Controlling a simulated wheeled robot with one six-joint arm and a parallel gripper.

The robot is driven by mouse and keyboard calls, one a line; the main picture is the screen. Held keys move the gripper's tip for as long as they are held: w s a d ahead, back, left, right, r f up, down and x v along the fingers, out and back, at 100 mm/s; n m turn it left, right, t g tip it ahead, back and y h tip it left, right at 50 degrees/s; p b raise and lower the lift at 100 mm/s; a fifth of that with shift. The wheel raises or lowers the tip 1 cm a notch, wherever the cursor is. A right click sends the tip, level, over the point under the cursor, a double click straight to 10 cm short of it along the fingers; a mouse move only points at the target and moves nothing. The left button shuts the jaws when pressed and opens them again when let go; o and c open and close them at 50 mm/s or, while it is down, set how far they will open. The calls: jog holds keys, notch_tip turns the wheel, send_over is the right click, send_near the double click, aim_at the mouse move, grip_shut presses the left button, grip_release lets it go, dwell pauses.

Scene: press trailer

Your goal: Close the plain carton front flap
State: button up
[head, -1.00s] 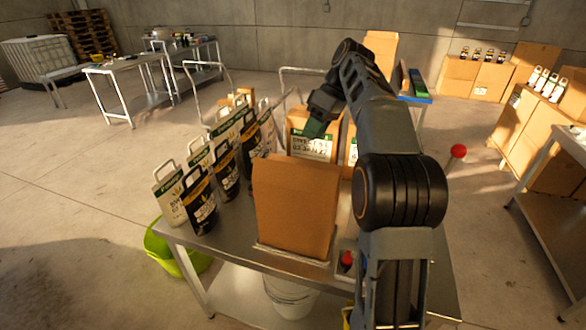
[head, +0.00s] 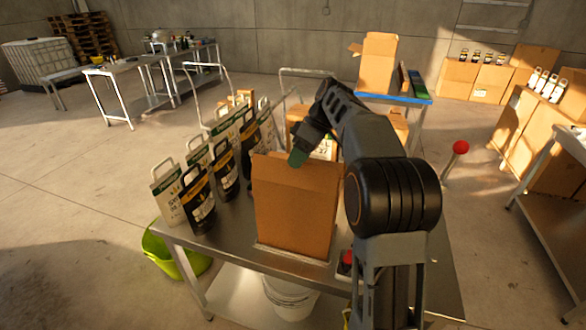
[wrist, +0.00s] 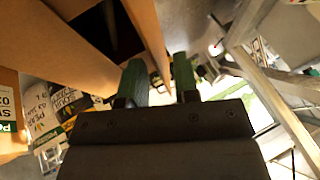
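The plain carton (head: 295,215) stands upright on the steel table, its broad brown side toward the head camera. A crease runs across it below its top edge, and the front flap (head: 282,174) stands up above the crease. My gripper (head: 298,158) is at the carton's top edge, pointing down. In the wrist view, the two green fingers of my gripper (wrist: 160,80) are apart. A cardboard panel (wrist: 150,40) runs down toward the gap between them; I cannot tell whether they touch it. The carton's dark opening (wrist: 100,28) shows to the left.
Several black and white pouches (head: 200,195) stand close on the carton's left. Printed cartons behind it are partly hidden by my arm. A red button (head: 347,257) is at its right on the steel table (head: 225,250). A blue-edged table (head: 395,98) stands farther back.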

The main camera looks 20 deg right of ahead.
aim_at(293, 173)
jog(key=shift+x, duration=1.4)
grip_shut()
